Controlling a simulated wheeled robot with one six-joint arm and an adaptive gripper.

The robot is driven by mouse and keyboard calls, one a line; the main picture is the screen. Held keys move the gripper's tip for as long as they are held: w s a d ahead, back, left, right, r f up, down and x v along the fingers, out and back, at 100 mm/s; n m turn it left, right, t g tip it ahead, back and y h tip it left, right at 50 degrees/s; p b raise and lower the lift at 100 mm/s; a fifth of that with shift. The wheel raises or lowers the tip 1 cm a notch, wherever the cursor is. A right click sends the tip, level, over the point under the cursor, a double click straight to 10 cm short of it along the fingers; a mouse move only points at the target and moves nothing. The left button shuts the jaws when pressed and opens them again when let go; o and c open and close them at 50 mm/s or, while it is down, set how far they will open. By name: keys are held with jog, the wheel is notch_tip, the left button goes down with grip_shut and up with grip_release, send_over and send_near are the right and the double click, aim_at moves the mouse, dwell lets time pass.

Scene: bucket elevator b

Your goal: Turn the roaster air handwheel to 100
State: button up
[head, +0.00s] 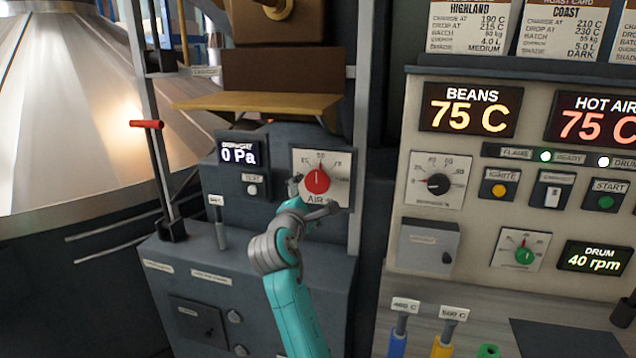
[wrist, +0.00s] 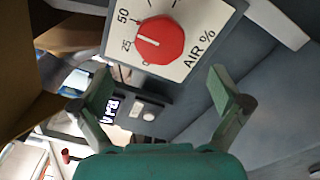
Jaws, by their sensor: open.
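The roaster air handwheel is a round red knob (head: 317,181) on a white AIR % dial plate (head: 340,163) on the dark cabinet. In the head view its white mark points up, near the 50. The knob also shows at the top of the wrist view (wrist: 160,40), with the 25 and 50 labels to its left. My gripper (head: 312,196) is just in front of the dial's lower part and hides some of it. In the wrist view the two fingers (wrist: 164,92) are spread apart with nothing between them. The knob lies beyond the fingertips, and no contact shows.
A display reading 0 Pa (head: 238,154) and a white button (head: 252,189) are left of the dial. A tan ledge (head: 255,103) juts out above it. A grey upright post (head: 357,150) stands close right. A red-handled lever (head: 147,124) is further left.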

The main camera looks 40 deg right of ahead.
aim_at(317, 183)
jog(key=x, duration=0.9)
jog(key=shift+w+d, duration=0.15)
jog(key=shift+w, duration=0.05)
jog(key=c, duration=1.2)
